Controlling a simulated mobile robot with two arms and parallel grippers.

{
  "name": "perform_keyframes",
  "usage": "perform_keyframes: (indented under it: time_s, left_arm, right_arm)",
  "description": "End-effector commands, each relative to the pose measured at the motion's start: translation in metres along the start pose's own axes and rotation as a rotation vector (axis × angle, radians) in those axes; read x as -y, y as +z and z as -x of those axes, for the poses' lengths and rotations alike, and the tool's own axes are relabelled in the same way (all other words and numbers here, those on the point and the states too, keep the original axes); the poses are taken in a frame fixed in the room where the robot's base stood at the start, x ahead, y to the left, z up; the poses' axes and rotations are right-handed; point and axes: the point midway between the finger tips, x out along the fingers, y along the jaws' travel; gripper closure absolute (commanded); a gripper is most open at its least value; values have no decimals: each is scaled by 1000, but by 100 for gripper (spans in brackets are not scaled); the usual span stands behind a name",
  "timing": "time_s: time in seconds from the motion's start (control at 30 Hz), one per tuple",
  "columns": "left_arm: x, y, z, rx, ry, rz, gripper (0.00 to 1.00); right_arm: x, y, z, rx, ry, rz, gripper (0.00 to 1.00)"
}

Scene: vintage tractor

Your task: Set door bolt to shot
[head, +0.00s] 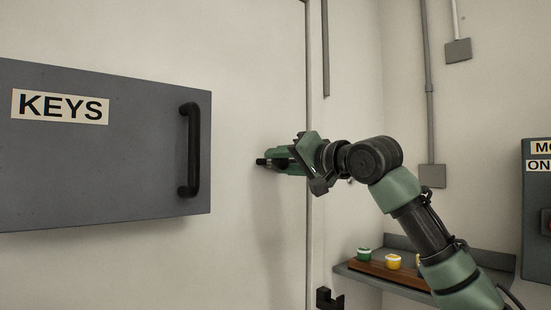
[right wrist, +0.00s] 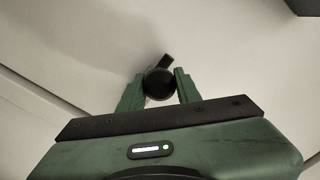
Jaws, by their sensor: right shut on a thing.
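My right gripper (head: 280,160) is at the pale door panel (head: 240,60), right of the grey KEYS box. In the right wrist view its two green fingers (right wrist: 160,90) are shut on a round black knob (right wrist: 159,83). A short black bar (right wrist: 167,61) sticks out past the knob. In the head view a small black end (head: 262,161) shows just beyond the fingertips; the rest is hidden by the gripper. I take this black part for the door bolt, but cannot tell its position. My left gripper is in neither view.
The grey KEYS box (head: 90,170) with a black handle (head: 190,150) stands out at the left. A grey shelf (head: 490,278) with green and yellow capped items is at lower right. A black bracket (head: 328,299) sits at the bottom by the door's edge. A dark panel (head: 537,220) is far right.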

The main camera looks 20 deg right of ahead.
Motion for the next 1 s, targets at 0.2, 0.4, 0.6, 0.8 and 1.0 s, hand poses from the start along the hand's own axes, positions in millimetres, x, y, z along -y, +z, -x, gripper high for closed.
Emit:
perform_keyframes:
  time_s: [0.2, 0.4, 0.6, 0.8, 1.0]
  left_arm:
    - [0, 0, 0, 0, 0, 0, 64]
    - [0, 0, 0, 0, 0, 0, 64]
    - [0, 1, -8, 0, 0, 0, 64]
    - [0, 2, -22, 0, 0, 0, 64]
    - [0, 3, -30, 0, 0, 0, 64]
  right_arm:
    - [-1, -2, 1, -6, 1, 1, 45]
    - [0, -1, 0, -4, 0, 1, 45]
    - [-2, 0, 12, -5, -1, 1, 45]
    - [-4, 0, 48, -7, -2, 1, 45]
    - [-4, -1, 73, -6, 1, 0, 45]
